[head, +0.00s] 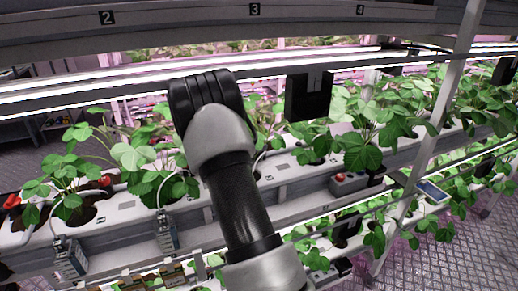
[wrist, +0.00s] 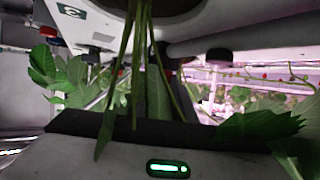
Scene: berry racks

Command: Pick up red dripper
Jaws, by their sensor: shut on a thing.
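Two small red parts show at the left of the head view. One red part (head: 12,201) is at the far left end of the white trough, and another red part (head: 104,181) is among the leaves beside a planting hole. I cannot tell which one is the red dripper. A small red part (wrist: 47,31) also shows at the upper left of the wrist view, beside a white trough. My arm rises through the middle of the head view and hides what is behind it. I cannot make out my gripper's fingers in either view.
Strawberry plants (head: 352,115) fill the white trough (head: 120,214). A black box (head: 308,97) hangs from the rack, and a grey box with a red button (head: 348,183) sits at right. In the wrist view, green stems (wrist: 135,65) hang close in front, above a surface with a green light (wrist: 167,168).

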